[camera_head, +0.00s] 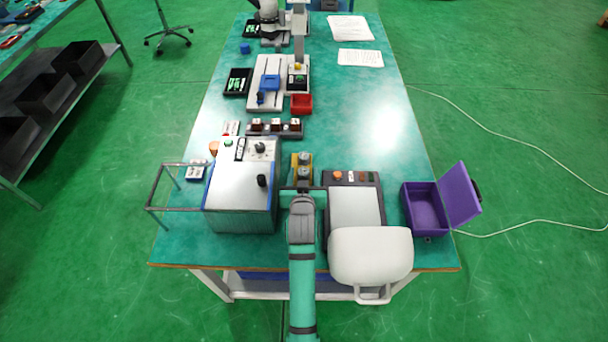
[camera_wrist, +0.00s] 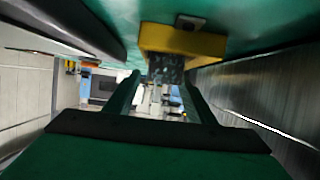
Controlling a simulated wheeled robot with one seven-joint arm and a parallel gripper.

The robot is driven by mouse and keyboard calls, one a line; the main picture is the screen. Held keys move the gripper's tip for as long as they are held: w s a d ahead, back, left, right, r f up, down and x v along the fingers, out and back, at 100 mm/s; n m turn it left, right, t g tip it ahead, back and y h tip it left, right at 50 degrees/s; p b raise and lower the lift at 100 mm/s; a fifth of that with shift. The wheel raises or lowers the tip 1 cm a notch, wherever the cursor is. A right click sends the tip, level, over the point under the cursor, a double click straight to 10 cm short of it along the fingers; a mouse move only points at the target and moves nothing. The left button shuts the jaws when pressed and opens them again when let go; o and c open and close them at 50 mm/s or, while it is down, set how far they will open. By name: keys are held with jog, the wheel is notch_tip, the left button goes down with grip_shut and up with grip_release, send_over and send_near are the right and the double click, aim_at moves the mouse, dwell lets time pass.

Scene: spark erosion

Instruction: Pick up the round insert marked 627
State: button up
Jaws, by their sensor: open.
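A yellow block (camera_head: 294,166) stands on the table, with two round grey metal pieces (camera_head: 304,158) on or beside it. No number can be read on them, so I cannot tell which is marked 627. My gripper (camera_head: 302,188) is just in front of the block, partly hidden by my own wrist. In the wrist view the yellow block (camera_wrist: 182,42) is ahead, with a dark grey speckled piece (camera_wrist: 166,69) against it. My two green fingers (camera_wrist: 162,85) are open on either side of that piece's line; contact cannot be seen.
A large grey box-shaped machine (camera_head: 240,198) stands close on the left. A machine with a white rounded cover (camera_head: 371,255) stands close on the right, leaving a narrow gap. An open purple box (camera_head: 425,207) is farther right. A rack with brown pieces (camera_head: 275,128) lies beyond.

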grip_shut()
jog(key=shift+r, duration=0.1)
